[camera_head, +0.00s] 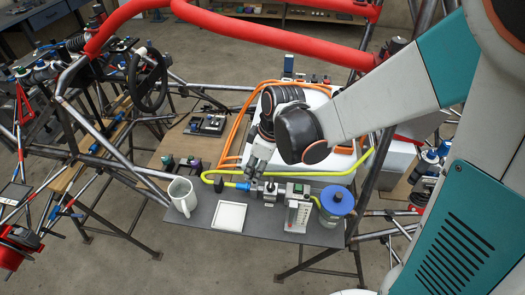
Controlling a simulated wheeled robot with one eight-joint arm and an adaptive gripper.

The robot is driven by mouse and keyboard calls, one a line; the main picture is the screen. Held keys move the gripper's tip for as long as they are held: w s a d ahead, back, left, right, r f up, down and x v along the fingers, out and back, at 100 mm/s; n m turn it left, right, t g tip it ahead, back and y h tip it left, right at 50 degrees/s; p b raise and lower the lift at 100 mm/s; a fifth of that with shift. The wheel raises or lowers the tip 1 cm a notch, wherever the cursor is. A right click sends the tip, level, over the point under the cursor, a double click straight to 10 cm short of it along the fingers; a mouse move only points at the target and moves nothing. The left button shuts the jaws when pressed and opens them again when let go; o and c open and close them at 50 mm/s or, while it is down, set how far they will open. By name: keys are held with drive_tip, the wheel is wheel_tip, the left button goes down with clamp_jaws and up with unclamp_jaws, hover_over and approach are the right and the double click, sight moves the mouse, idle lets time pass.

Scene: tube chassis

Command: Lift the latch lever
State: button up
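My gripper (254,168) points down over the back of the dark grey work board (262,226). Its fingers are small here and partly shadowed, so I cannot tell whether they are open or shut. Just below the fingertips is a metal fitting (270,192) joined to a blue connector (238,185) on a yellow-green hose. A grey and white device (298,208) with a green part on top stands right of the fitting. I cannot clearly make out the latch lever; it may be among these small parts. I cannot tell whether the fingers touch anything.
A grey-white mug (182,195), a white square tray (229,217) and a blue-lidded jar (336,203) stand on the board. Orange cables (233,135) and the yellow-green hose (347,174) run behind. Chassis tubes, including red padded bars (270,36), surround the board. The board's front middle is clear.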

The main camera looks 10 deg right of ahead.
drive_tip(key=v, duration=0.8)
drive_tip(key=s+d+m+t+h+b, duration=0.2)
drive_tip(key=s+d+m+t+b, duration=0.3)
drive_tip(key=s+d+m, duration=0.5)
drive_tip(key=shift+s+r+m+t+h+b, duration=0.3)
drive_tip(key=shift+s+m+b, duration=0.15)
drive_tip(key=shift+m+b, duration=0.5)
drive_tip(key=shift+o, duration=0.6)
drive_tip(key=shift+f, duration=0.1)
idle(0.9)
